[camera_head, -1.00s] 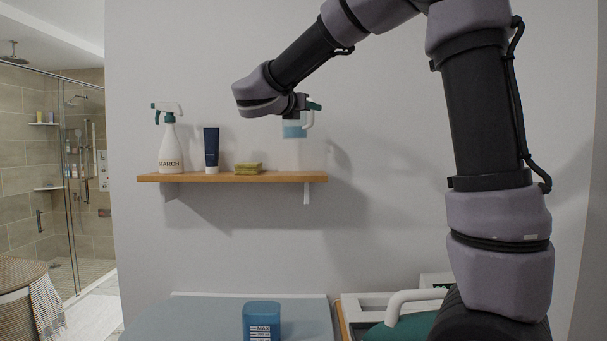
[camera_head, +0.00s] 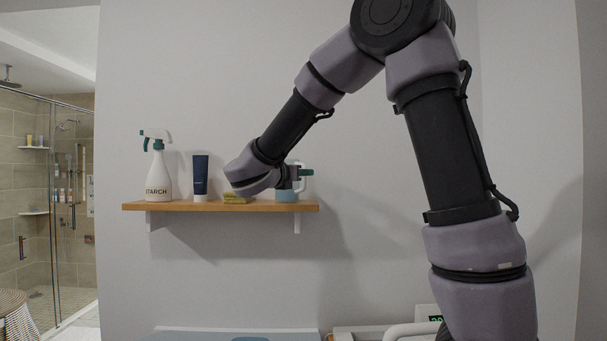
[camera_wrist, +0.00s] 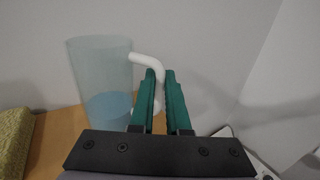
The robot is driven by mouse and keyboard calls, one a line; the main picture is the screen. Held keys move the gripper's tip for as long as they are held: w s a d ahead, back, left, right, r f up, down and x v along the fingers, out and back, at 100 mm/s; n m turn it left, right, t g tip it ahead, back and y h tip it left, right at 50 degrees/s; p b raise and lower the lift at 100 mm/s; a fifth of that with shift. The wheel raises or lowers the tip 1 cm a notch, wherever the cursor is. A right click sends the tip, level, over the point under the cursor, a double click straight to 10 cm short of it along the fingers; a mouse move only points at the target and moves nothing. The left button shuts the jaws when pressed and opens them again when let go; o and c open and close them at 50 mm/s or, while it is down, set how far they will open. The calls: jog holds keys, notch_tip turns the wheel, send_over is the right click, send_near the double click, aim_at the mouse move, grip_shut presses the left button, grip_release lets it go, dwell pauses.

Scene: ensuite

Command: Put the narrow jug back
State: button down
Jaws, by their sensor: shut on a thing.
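The narrow jug (camera_head: 287,193) is a clear bluish vessel with blue liquid low in it and a white handle. It is at the right end of the wooden wall shelf (camera_head: 160,206), partly hidden behind my gripper (camera_head: 303,172). In the wrist view the jug (camera_wrist: 103,75) stands upright left of my gripper (camera_wrist: 159,100), whose green fingers are shut on its white handle (camera_wrist: 150,62). The jug's base looks at shelf level, but I cannot tell whether it touches the shelf.
On the shelf from the left are a starch spray bottle (camera_head: 158,176), a dark blue tube (camera_head: 200,177) and a yellow-green sponge (camera_head: 238,198), close beside my wrist. An ironing board top (camera_head: 200,334) lies below. A glass shower (camera_head: 70,200) is at the far left.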

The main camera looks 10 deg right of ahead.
jog(key=c, duration=0.9)
grip_release()
jog(key=shift+f, duration=0.1)
